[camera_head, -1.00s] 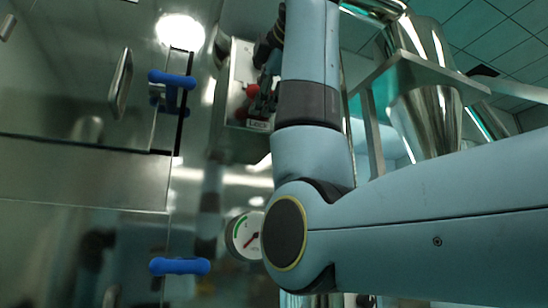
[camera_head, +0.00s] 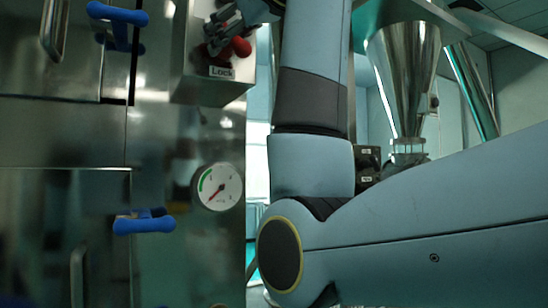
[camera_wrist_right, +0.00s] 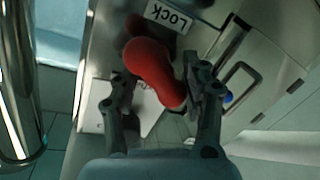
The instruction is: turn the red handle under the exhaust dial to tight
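A red handle (camera_head: 240,47) sits on a steel box with a "Lock" label below it, at the top of the head view. In the right wrist view, the red handle (camera_wrist_right: 152,68) lies between the fingers of my right gripper (camera_wrist_right: 157,88). The right-hand finger is close against the handle's lower end; the left-hand finger stands apart from it. The gripper is open. It also shows in the head view (camera_head: 222,28), partly cut off by the top edge. A round white dial (camera_head: 219,187) with a green arc and red needle is below the box. My left gripper is out of view.
Steel cabinet doors with blue handles (camera_head: 144,222) fill the left. My right arm crosses the right half. A steel hopper (camera_head: 402,75) stands behind it. A "Lock" label (camera_wrist_right: 168,16) is near the handle in the right wrist view.

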